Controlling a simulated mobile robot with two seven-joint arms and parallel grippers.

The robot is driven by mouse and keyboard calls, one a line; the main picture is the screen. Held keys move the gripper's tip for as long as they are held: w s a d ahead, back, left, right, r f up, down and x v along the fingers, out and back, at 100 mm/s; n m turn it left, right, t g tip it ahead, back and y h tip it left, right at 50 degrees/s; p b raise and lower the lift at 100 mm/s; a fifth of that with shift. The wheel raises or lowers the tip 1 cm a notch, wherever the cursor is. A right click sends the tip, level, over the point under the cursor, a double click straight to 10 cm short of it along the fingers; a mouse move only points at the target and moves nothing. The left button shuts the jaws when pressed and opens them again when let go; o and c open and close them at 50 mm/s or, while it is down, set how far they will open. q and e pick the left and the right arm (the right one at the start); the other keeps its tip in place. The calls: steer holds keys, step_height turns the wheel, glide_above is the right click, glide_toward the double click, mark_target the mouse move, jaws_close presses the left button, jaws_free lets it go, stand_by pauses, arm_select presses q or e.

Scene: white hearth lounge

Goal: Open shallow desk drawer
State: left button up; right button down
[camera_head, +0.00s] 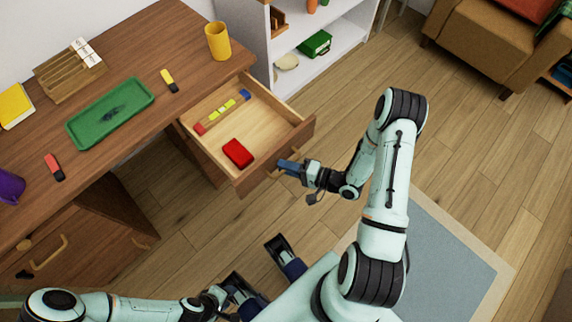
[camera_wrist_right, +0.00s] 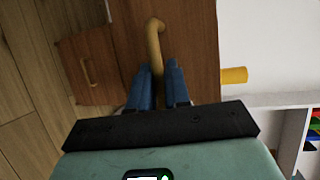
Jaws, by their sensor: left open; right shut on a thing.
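The shallow desk drawer (camera_head: 262,103) is pulled out from under the desk top and its inside shows. A red box (camera_head: 238,153) and a strip of red, yellow, green and blue pieces (camera_head: 222,112) lie in it. My right gripper (camera_head: 284,167) is at the drawer front, shut on the drawer's handle. In the right wrist view the tan handle (camera_wrist_right: 153,42) runs between the blue fingers (camera_wrist_right: 158,85). My left gripper (camera_head: 262,268) is open and empty, low over the floor in front of the desk.
The desk top (camera_head: 140,50) holds a green tray (camera_head: 110,112), a yellow cup (camera_head: 217,41), a wooden rack (camera_head: 68,75) and markers. A cabinet with a handle (camera_head: 48,253) is at lower left. A white shelf (camera_head: 330,45) stands behind the drawer.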

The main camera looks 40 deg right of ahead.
steer(key=c, duration=1.2)
jaws_free()
steer(key=shift+o, duration=0.2)
steer(key=p+v, duration=0.1)
steer(key=v, duration=1.2)
